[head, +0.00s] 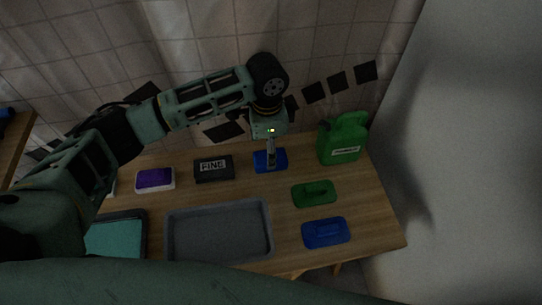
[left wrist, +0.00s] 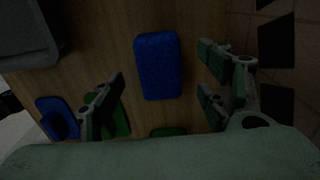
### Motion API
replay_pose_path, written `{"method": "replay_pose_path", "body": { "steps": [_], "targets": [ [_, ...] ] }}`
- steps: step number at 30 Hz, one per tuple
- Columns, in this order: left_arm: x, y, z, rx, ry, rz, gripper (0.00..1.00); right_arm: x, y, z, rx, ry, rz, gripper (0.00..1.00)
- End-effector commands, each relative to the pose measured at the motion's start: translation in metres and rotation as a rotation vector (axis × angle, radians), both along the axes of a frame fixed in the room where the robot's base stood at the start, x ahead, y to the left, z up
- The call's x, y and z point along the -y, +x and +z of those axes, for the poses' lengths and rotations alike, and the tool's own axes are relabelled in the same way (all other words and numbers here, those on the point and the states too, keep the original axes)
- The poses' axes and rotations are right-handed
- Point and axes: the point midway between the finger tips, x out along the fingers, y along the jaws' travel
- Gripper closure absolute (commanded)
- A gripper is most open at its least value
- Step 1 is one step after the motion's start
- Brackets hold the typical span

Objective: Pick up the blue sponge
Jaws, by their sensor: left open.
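The blue sponge (head: 278,162) lies flat on the wooden table, near its back edge, to the right of the black box. In the left wrist view the sponge (left wrist: 158,62) is a plain blue block with rounded corners, lying between the lines of the two fingers. My left gripper (head: 271,163) points down over the sponge and hides part of it in the head view. Its fingers (left wrist: 162,78) are spread apart, with visible gaps to the sponge and nothing held. I cannot tell the exact height above it. My right gripper is not in view.
A green jug (head: 343,140) stands right of the sponge. A green dish-like item (head: 313,193) and a blue one (head: 325,232) lie nearer the front. A black box marked FINE (head: 213,168), a purple-topped block (head: 155,179) and a grey tray (head: 220,206) are to the left.

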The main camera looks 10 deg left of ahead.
Motion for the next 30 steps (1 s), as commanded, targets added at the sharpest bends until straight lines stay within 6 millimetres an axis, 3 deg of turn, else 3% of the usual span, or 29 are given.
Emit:
{"method": "replay_pose_path", "body": {
  "steps": [5,9,13,18,30],
  "targets": [
    [0.006,-0.001,-0.027,-0.002,0.002,0.000,0.31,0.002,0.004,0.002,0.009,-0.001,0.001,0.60],
    [0.006,-0.001,-0.043,-0.001,0.002,0.000,0.31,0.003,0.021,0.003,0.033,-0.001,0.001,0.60],
    [0.006,-0.001,-0.047,0.002,0.001,-0.001,0.31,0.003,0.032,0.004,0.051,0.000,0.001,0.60],
    [0.006,-0.001,-0.047,0.002,0.001,-0.001,0.32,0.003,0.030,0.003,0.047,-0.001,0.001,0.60],
    [0.006,-0.001,-0.047,0.002,0.001,-0.001,0.67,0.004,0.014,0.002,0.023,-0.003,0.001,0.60]
  ]
}}
